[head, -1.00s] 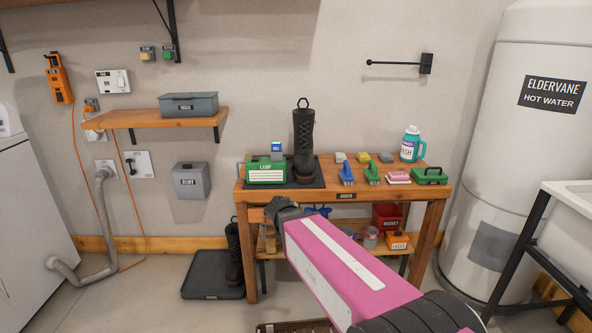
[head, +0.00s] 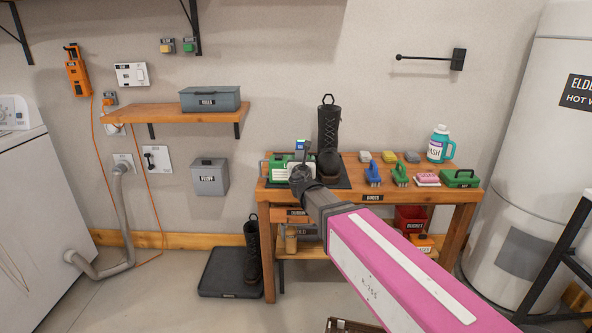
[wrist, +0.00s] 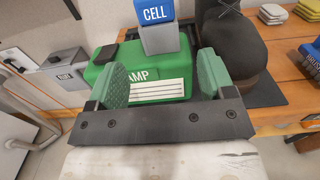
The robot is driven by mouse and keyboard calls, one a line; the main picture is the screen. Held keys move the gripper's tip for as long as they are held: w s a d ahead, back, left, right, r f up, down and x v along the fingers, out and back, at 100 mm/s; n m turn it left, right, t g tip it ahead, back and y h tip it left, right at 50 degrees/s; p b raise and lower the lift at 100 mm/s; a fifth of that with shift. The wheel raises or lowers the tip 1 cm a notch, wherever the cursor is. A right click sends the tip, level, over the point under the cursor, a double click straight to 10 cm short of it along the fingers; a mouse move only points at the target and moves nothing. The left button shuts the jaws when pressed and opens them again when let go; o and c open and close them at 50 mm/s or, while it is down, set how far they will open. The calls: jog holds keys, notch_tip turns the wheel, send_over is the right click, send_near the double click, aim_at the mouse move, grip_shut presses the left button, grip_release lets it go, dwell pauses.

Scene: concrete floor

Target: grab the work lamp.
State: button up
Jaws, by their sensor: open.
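The work lamp is a green box with a white slatted panel and LAMP lettering (head: 278,166), on the wooden bench's left end. A grey block with a blue top marked CELL stands up from it (wrist: 155,10). My gripper (head: 302,176) is open in front of the lamp and partly hides it in the head view. In the wrist view the lamp (wrist: 165,73) appears between my two green-padded fingers. Its left side extends beyond the left finger. I cannot tell whether either finger touches it.
A tall black boot (head: 329,140) stands close right of the lamp on a dark mat. Brushes, sponges and a teal jug (head: 437,146) occupy the bench's right side. A wooden wall shelf (head: 165,113) with a grey box is at left. A boot on a floor tray (head: 225,278) stands below.

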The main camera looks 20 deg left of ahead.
aim_at(300, 152)
jog(key=x, duration=0.4)
jog(key=shift+w, duration=0.15)
jog(key=x, duration=0.5)
jog(key=shift+a+r, duration=0.15)
jog(key=shift+a, duration=0.05)
grip_shut()
